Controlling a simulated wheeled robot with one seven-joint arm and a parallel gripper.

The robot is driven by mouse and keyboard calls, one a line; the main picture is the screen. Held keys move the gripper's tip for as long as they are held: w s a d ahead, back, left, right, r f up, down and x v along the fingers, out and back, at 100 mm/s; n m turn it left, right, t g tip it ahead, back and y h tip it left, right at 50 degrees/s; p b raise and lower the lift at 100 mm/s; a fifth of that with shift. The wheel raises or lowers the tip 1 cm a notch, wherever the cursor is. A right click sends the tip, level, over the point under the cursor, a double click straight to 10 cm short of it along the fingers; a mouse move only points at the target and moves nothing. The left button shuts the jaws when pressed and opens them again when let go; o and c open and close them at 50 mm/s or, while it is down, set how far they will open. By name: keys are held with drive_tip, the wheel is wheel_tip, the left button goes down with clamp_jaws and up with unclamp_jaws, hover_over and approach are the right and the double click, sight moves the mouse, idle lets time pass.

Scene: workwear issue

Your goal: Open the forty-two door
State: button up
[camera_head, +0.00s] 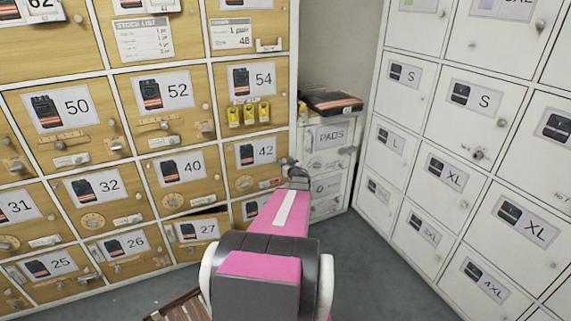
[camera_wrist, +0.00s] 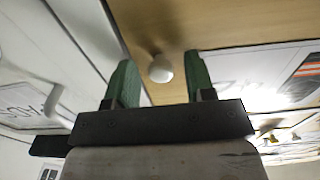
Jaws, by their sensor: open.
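The forty-two door (camera_head: 232,167) is a wooden locker door in the left cabinet's right-hand column, with a "42" label and a picture on it. It looks shut. My gripper (camera_head: 298,173) is at the right edge of this door, at the end of my pink arm. The knob appears between the fingertips, and I see no contact. In the head view the gripper hides this knob.
Door 27 (camera_head: 207,230) below stands slightly ajar, with a dark gap at its top. A white PADS cabinet (camera_head: 328,137) stands close right. White lockers (camera_head: 455,150) line the right; grey floor (camera_head: 375,265) lies between.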

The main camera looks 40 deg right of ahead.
drive_tip(key=shift+w, duration=0.1)
clamp_jaws()
